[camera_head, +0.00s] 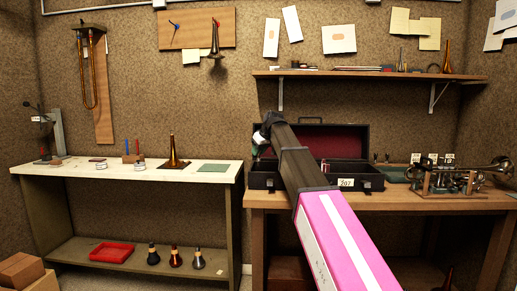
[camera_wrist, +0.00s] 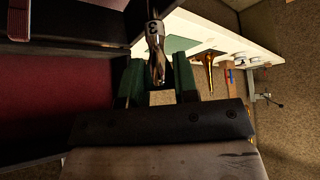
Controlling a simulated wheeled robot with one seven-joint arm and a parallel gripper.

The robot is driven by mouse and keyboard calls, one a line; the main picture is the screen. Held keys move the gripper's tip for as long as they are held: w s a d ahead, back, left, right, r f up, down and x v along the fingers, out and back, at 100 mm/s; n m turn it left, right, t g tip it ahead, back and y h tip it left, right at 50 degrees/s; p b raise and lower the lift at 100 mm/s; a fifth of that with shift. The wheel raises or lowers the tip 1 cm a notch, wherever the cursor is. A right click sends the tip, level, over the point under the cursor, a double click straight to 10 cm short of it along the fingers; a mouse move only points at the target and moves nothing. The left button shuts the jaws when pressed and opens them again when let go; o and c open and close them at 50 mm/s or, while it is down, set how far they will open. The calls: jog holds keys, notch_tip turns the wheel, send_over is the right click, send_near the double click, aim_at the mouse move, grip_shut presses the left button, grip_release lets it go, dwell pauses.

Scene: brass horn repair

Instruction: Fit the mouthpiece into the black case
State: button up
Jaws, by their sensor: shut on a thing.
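The black case (camera_head: 370,181) stands open on the right-hand wooden bench, its dark red lined lid raised against the wall. A tag reading 207 is on its front. My arm crosses in front of the case and hides its middle. My gripper (camera_wrist: 157,78) is shut on the silver mouthpiece (camera_wrist: 155,42), which carries a label with a 3. The mouthpiece sits between the green finger pads in the wrist view. In the head view my gripper (camera_head: 262,142) is above the case's left end, and the mouthpiece is too small to make out clearly. The case (camera_wrist: 80,47) also shows in the wrist view.
A brass instrument (camera_head: 470,178) lies on a stand to the right of the case. Small tagged items stand behind it. A pale-topped bench (camera_head: 110,171) with a brass bell (camera_head: 173,153) is on the left. A shelf (camera_head: 370,75) hangs above the case.

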aim_at(259, 160)
jog(key=shift+f, duration=1.85)
jog(key=shift+f, duration=1.7)
jog(key=o, duration=0.9)
jog(key=shift+o, duration=0.2)
jog(key=v, duration=1)
jog(key=shift+s+d+r, duration=0.2)
jog(key=shift+r, duration=0.1)
